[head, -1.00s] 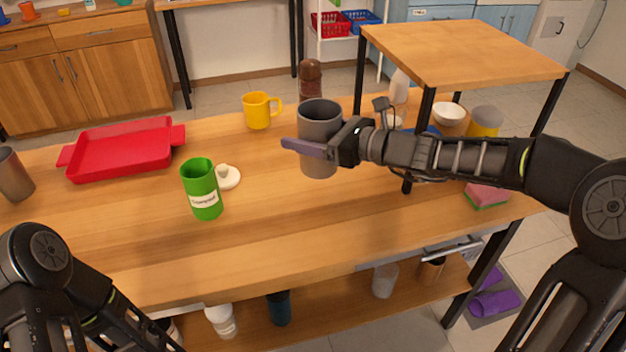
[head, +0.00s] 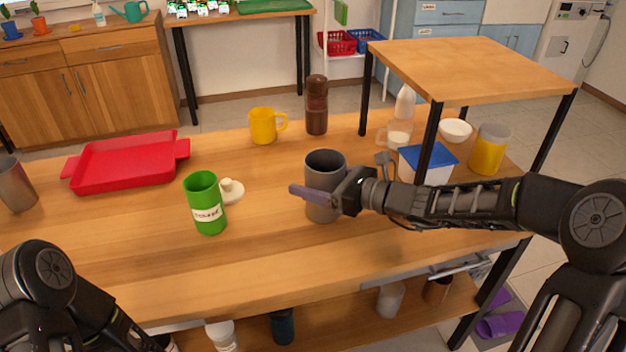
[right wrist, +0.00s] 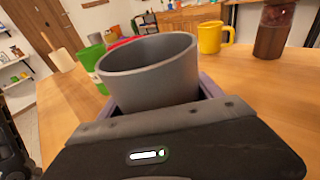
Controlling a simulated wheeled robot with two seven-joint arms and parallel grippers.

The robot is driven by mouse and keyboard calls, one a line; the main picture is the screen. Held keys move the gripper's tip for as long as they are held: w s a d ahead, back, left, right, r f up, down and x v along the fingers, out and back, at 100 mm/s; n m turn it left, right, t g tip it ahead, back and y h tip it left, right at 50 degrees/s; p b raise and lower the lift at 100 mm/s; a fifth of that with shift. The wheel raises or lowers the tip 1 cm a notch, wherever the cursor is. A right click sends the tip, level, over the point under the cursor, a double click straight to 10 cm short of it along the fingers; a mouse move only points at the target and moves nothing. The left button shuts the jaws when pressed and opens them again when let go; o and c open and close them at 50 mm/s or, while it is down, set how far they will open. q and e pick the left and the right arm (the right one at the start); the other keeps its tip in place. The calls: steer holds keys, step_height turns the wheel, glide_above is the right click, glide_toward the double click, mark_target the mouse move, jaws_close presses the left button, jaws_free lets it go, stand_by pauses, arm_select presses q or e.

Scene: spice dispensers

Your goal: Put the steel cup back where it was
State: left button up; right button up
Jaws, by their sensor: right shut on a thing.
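My right gripper (head: 324,199) is shut on the grey steel cup (head: 325,162), with its fingers around the cup's body. The cup is upright and looks empty in the head view. It is over the middle of the table (head: 270,260), right of a green canister (head: 206,205). I cannot tell whether its base touches the table. In the right wrist view the cup (right wrist: 150,75) stands between the fingers. Another metallic-looking cup (head: 14,185) stands at the table's far left. My left arm shows at the lower left, but its gripper is not in view.
A yellow mug (head: 263,127) and a brown mill (head: 316,105) stand behind the cup. A red tray (head: 125,165) is at the left. A raised stand (head: 470,68) is at the right. The table's front middle is clear.

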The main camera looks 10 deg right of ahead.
steer(key=shift+r, duration=0.1)
steer(key=o, duration=1.5)
steer(key=shift+o, duration=0.2)
steer(key=shift+s+d, duration=0.2)
steer(key=shift+d, duration=0.05)
steer(key=p+v, duration=0.1)
steer(key=v, duration=1)
steer(key=shift+s+d, duration=0.15)
